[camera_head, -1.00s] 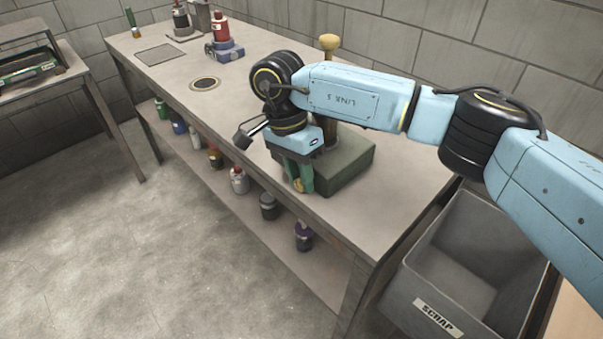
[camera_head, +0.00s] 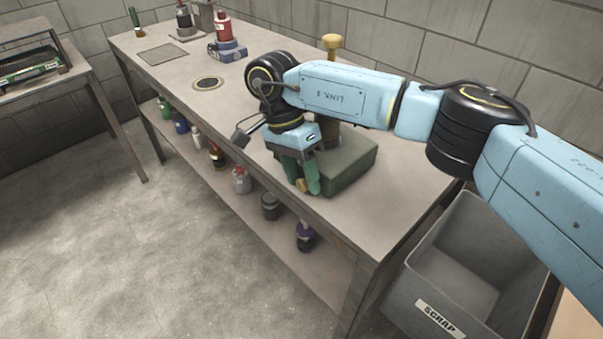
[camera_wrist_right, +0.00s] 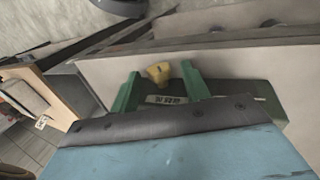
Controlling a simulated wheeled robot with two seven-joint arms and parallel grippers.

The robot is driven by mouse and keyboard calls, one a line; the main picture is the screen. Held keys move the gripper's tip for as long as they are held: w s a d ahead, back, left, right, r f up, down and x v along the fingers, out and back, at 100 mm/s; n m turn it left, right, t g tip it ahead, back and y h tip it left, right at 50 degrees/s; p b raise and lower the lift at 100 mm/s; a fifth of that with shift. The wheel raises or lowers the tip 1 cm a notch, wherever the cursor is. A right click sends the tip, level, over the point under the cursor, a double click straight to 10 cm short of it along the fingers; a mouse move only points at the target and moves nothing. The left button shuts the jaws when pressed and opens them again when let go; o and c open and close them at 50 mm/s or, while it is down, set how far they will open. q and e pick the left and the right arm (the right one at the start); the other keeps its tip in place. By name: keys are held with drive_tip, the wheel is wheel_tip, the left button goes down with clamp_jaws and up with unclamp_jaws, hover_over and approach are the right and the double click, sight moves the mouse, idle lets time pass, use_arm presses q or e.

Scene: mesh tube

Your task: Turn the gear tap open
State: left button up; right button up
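The gear tap (camera_wrist_right: 158,74) is a small yellow handle on the front side of a dark green box (camera_head: 346,166). In the head view only a bit of the tap (camera_head: 301,185) shows between my green fingers. My right gripper (camera_wrist_right: 161,80) is open, with one finger on each side of the tap. In the right wrist view a gap shows between the tap and each finger. A label (camera_wrist_right: 166,99) on the box sits just below the tap, too blurred to read. My left gripper is not in view.
The box stands at the front edge of a long grey bench (camera_head: 215,112). A post with a brass knob (camera_head: 331,42) rises from the box. Several bottles stand on the lower shelf. A grey scrap bin (camera_head: 465,275) is at the right. A red bottle (camera_head: 223,26) stands at the back.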

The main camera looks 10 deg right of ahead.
drive_tip(key=shift+w+a+r, duration=0.1)
drive_tip(key=shift+w+r, duration=0.05)
drive_tip(key=shift+r, duration=0.35)
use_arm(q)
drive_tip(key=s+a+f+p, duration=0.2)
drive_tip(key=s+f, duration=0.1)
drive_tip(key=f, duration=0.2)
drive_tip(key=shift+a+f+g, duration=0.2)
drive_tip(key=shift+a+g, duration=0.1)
use_arm(e)
drive_tip(key=v, duration=1.2)
drive_tip(key=shift+w+r, duration=0.1)
